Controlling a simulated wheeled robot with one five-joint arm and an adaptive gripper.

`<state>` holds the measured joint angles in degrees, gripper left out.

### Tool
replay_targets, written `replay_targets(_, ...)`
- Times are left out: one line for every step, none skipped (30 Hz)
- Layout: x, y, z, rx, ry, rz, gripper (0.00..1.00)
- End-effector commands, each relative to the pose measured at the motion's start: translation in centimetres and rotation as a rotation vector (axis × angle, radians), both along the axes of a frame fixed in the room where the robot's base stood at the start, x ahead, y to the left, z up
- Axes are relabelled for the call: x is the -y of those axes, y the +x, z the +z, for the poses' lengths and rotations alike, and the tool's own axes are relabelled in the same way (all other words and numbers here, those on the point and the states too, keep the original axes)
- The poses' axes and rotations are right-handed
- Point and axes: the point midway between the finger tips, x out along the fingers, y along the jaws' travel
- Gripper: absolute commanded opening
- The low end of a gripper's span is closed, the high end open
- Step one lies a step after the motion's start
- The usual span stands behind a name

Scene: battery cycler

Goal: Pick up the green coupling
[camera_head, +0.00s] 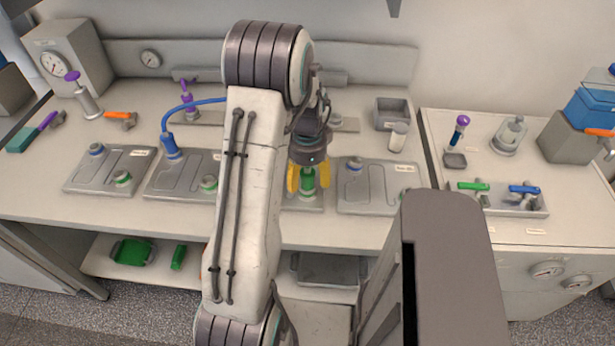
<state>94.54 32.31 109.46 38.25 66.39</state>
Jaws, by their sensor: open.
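My gripper (308,185) hangs over the bench with its yellow fingers open and pointing down. A green coupling (308,179) shows upright between the two fingers. I cannot tell whether either finger touches it. It stands at a grey plate (312,206), which is mostly hidden behind my arm. Other green fittings sit on plates to the left, one on the far left plate (121,178) and one beside my arm (208,184).
A blue hose connector (171,147) stands on the second plate. A grey plate (375,200) with a blue fitting lies right of my gripper. A tray (512,206) with green-handled and blue-handled tools lies on the right cabinet. A grey bin (391,113) stands behind.

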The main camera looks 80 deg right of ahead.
Motion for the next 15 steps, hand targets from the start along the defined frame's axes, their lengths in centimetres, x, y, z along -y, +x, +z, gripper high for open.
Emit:
replay_targets(0.00,0.00,0.00,0.000,0.000,0.000,0.66)
replay_targets(0.00,0.00,0.00,0.000,0.000,0.000,0.66)
replay_targets(0.00,0.00,0.01,0.000,0.000,0.000,0.66)
replay_targets(0.00,0.00,0.01,0.000,0.000,0.000,0.68)
replay_targets(0.00,0.00,0.02,0.000,0.000,0.000,0.65)
replay_targets(0.01,0.00,0.02,0.000,0.000,0.000,0.62)
replay_targets(0.01,0.00,0.02,0.000,0.000,0.000,0.59)
replay_targets(0.01,0.00,0.03,0.000,0.000,0.000,0.56)
replay_targets(0.01,0.00,0.03,0.000,0.000,0.000,0.53)
replay_targets(0.01,0.00,0.03,0.000,0.000,0.000,0.50)
replay_targets(0.01,0.00,0.04,0.000,0.000,0.000,0.47)
replay_targets(0.01,0.00,0.04,0.000,0.000,0.000,0.44)
replay_targets(0.01,0.00,0.04,0.000,0.000,0.000,0.41)
replay_targets(0.01,0.00,0.04,0.000,0.000,0.000,0.38)
replay_targets(0.01,0.00,0.04,0.000,0.000,0.000,0.35)
